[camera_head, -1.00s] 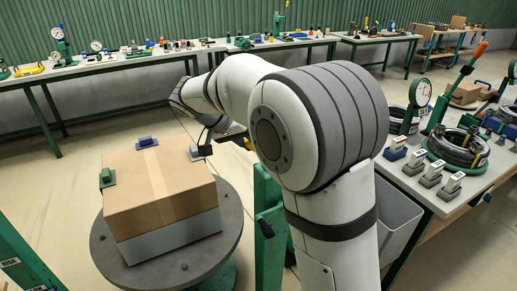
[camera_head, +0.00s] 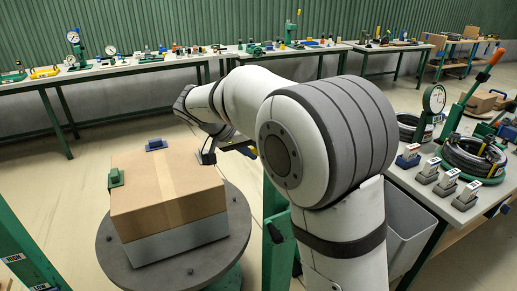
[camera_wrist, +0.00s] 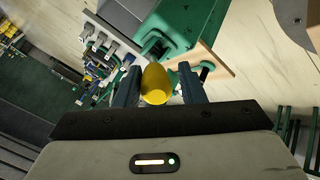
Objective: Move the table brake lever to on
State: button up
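A yellow rounded knob (camera_wrist: 155,84), which looks like the handle end of a lever, sits between the two fingers of my gripper (camera_wrist: 160,88) in the wrist view. The fingers are apart, with a visible gap on the knob's right side. In the head view my gripper (camera_head: 240,147) is above the right side of the turntable, behind my arm, and a little yellow (camera_head: 253,151) shows at its tips. The knob's shaft and pivot are hidden. The round grey turntable (camera_head: 120,262) carries a cardboard box (camera_head: 165,200) with a grey lower part.
A green stand (camera_head: 275,215) rises right of the turntable, close to my arm. A bench at right holds a hose coil (camera_head: 472,158), an orange-handled lever (camera_head: 490,65), a gauge (camera_head: 433,100) and several small blocks. A grey bin (camera_head: 405,230) hangs below. More benches line the wall.

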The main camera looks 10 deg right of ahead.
jog(key=shift+o, duration=1.1)
jog(key=shift+r, duration=0.15)
jog(key=v, duration=0.7)
jog(key=shift+a+r, duration=0.15)
jog(key=shift+r, duration=0.1)
jog(key=shift+s, duration=0.1)
